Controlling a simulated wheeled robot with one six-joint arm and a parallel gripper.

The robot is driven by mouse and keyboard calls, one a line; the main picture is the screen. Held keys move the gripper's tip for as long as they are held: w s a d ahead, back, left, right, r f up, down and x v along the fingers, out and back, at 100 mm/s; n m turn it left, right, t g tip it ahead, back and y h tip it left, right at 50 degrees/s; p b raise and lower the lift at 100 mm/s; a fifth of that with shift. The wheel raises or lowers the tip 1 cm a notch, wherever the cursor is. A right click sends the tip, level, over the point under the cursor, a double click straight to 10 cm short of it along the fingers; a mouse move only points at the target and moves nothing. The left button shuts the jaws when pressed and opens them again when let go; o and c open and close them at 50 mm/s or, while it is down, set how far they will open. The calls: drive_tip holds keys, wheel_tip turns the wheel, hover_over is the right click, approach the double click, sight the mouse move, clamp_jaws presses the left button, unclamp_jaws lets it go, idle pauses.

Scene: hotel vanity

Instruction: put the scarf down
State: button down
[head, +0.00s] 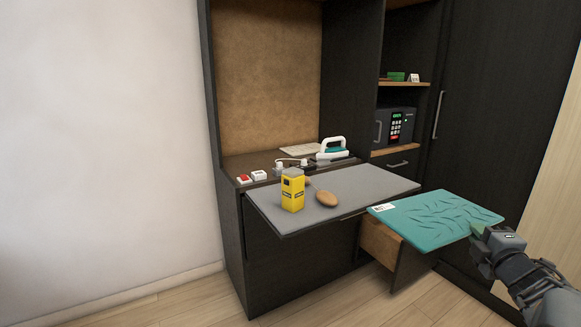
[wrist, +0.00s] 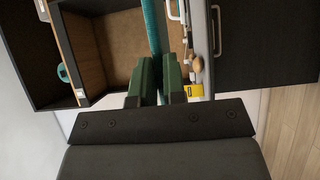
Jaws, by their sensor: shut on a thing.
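The scarf (head: 437,217) is a flat teal sheet with a wavy pattern and a small white label at its left corner. My gripper (head: 477,231) is shut on its right edge and holds it out level in the air, to the right of the grey board. In the wrist view the scarf (wrist: 152,28) shows edge-on as a thin teal strip between the green fingers of my gripper (wrist: 157,82). Its underside is hidden in the head view.
A grey board (head: 365,188) juts from the dark vanity, bearing a yellow box (head: 292,190) and a brown oval-headed brush (head: 326,198). An iron (head: 332,149) stands behind it. A brown panel (head: 380,243), perhaps an open drawer, shows under the scarf. A safe (head: 393,128) sits in the shelves. Floor is clear left.

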drive_tip(key=w+a+f+h, duration=0.1)
drive_tip(key=w+a+f, duration=0.2)
drive_tip(key=f, duration=0.4)
drive_tip(key=w+a+f+m, duration=0.1)
drive_tip(key=w+a+f, duration=0.25)
drive_tip(key=f, duration=0.35)
drive_tip(key=w+a+f+h, duration=0.1)
drive_tip(key=w+a+f, duration=0.15)
drive_tip(key=f, duration=0.35)
drive_tip(key=s+a+f+n+y, duration=0.2)
drive_tip(key=a+f+y, duration=0.2)
drive_tip(key=a+f, duration=1.4)
drive_tip(key=s+r+p, duration=0.1)
drive_tip(key=r+p, duration=0.8)
drive_tip(key=r, duration=0.1)
drive_tip(key=s+r+p, duration=0.2)
drive_tip(key=r+p, duration=0.7)
drive_tip(key=r, duration=0.1)
drive_tip(key=shift+s+a+r, duration=0.25)
drive_tip(key=shift+a, duration=0.2)
drive_tip(key=shift+d, duration=0.15)
